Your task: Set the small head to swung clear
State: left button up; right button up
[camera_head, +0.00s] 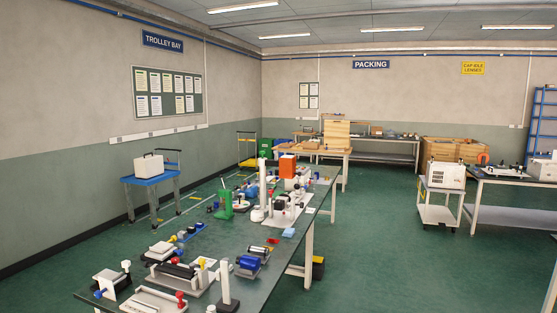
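The task's small head is too small in the head view for me to pick out with certainty. A long dark bench (268,250) runs away from me and carries several devices. A white upright column (262,185) and a white instrument with dark parts (288,208) stand around its middle. A green stand (224,206) is to their left, and an orange block (288,166) is behind. I cannot tell how any head on these is turned. Neither of my grippers is in view.
Clamp and roller devices (180,270) and a white post (227,288) crowd the bench's near end. A blue trolley (150,180) stands at left, a white cart (440,205) at right. The green floor (390,260) right of the bench is clear.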

aim_at(263, 162)
jog(key=u, duration=0.15)
jog(key=i+l+u, duration=0.3)
jog(key=u, duration=0.2)
jog(key=i+l+u, duration=0.45)
jog(key=i+l, duration=0.15)
jog(key=l, duration=0.2)
jog(key=i+l+u, duration=0.15)
jog(key=l, duration=0.15)
jog(key=i+l, duration=0.15)
jog(key=l, duration=0.2)
jog(key=i+l+u, duration=0.1)
jog(key=l, duration=0.3)
jog(key=i+l, duration=0.15)
jog(key=l, duration=0.2)
jog(key=i+l+u, duration=0.15)
jog(key=l, duration=0.2)
